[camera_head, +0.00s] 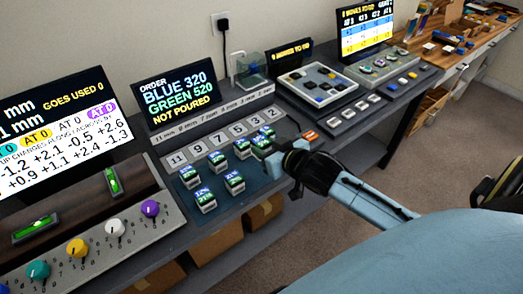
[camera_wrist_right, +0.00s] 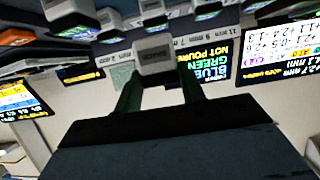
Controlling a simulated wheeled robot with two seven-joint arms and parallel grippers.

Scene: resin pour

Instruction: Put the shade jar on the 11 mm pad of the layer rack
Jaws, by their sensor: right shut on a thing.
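The layer rack (camera_head: 212,137) is a grey strip with a row of numbered pads, under a label strip with mm values. Its 11 pad (camera_head: 178,160) is at the left end and looks bare. My right gripper (camera_head: 272,152) is shut on a small grey shade jar (camera_head: 260,147) with a dark, lit top, at the right of the jar group. In the right wrist view, the gripper (camera_wrist_right: 158,85) has the grey jar (camera_wrist_right: 154,55) between its fingers. The jar's exact height above the surface is unclear. My left gripper is not in view.
Several similar jars (camera_head: 205,202) stand close together left of the held jar, in front of the rack. An order screen (camera_head: 175,95) stands behind the rack. A knob panel (camera_head: 110,240) lies to the left, a tray of pieces (camera_head: 318,84) to the right.

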